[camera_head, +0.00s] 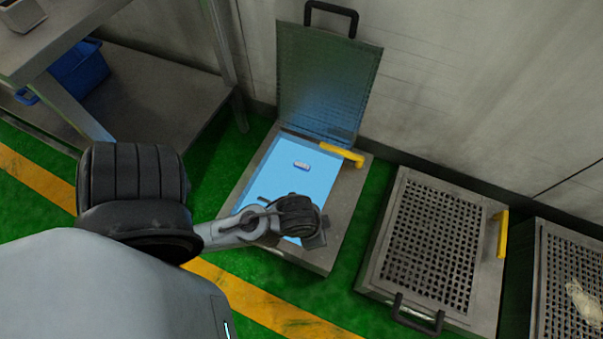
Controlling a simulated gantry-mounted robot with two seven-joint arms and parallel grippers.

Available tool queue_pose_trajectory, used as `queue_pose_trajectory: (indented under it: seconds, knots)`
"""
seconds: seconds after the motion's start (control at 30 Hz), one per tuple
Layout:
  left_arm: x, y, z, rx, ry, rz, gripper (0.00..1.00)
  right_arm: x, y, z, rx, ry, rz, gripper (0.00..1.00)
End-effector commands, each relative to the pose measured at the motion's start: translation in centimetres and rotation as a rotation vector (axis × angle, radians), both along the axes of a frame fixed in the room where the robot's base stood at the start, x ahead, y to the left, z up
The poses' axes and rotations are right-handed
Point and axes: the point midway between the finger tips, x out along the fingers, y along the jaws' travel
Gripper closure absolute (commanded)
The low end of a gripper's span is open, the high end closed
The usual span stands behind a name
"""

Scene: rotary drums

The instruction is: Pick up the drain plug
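An open floor unit (262,180) shows a light blue surface inside its frame. A small whitish piece (301,165) with darker marks lies on or in that blue area; it may be the drain plug, but it is too small to be sure. My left arm reaches in from the lower left. Its wrist and gripper (316,238) are over the near right part of the blue area, apart from the whitish piece and nearer to me. The wrist hides the fingers, so their opening is unclear. My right gripper is not in view.
The unit's mesh lid (325,85) stands raised against the wall, with a yellow handle (342,153) at the far right edge. Closed perforated units (432,240) (575,285) stand to the right. A metal shelf (150,90) with a blue bin (78,72) is at left.

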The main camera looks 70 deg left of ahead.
Motion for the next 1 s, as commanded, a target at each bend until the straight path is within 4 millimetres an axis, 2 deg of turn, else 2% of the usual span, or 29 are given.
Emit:
queue_pose_trajectory:
  seconds: [0.47,1.0]
  knots:
    - [0.01,0.0,-0.02,0.0,0.0,0.0,0.98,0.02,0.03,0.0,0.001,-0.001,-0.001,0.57]
    - [0.0,0.0,-0.06,0.0,0.001,0.0,0.16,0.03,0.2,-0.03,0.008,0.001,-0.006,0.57]
